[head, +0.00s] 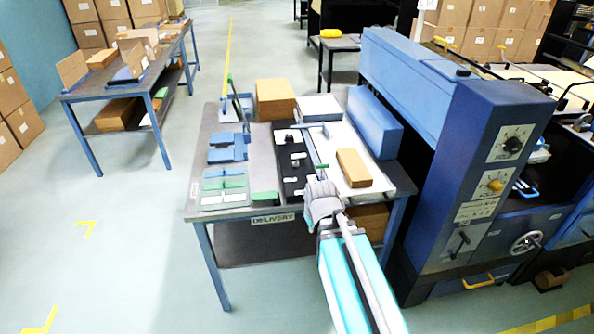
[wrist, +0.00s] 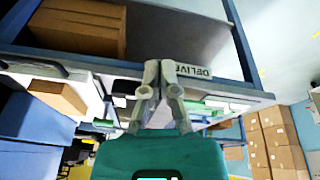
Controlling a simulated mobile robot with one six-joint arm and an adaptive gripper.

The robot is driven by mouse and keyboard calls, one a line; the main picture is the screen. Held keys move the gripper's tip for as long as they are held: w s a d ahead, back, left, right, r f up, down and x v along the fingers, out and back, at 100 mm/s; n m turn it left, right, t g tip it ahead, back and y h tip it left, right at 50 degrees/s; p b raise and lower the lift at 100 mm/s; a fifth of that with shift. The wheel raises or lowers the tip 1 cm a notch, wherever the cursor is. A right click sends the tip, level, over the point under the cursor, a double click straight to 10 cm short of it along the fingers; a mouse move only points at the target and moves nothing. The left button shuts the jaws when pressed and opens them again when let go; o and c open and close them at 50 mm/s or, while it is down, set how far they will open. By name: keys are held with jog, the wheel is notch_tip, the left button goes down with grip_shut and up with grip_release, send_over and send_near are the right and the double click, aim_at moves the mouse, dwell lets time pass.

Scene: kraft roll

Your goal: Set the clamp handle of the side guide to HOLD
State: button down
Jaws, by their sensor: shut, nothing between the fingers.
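A tall blue machine (head: 480,150) stands right of the delivery table. Its front panel has a black knob (head: 515,141) on a plate marked HOLD, a yellow knob (head: 495,184) on another plate with similar lettering, and a dark lever (head: 459,243) on a lower plate. I cannot tell which of these, if any, is the side guide's clamp handle. My gripper (wrist: 159,68) is shut and empty in the wrist view, with the table's DELIVERY edge behind it. In the head view my arm hides the fingertips, near the table's front edge and left of the machine panel.
The delivery table (head: 240,212) holds blue blocks (head: 227,147), a brown box (head: 353,168) and a long blue block (head: 374,122). A handwheel (head: 526,242) and yellow handle (head: 484,281) are low on the right. The floor at left (head: 120,240) is clear.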

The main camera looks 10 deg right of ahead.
jog(key=w+d+f+n+t+b, duration=0.1)
jog(key=w+f+n+t+b, duration=0.1)
jog(key=w+n+t+b, duration=1.3)
jog(key=w+t+b, duration=0.2)
jog(key=b, duration=0.6)
jog(key=shift+w+d+f+t+h, duration=0.2)
jog(key=shift+t+h, duration=0.1)
jog(key=shift+h, duration=0.1)
jog(key=shift+w+r, duration=0.1)
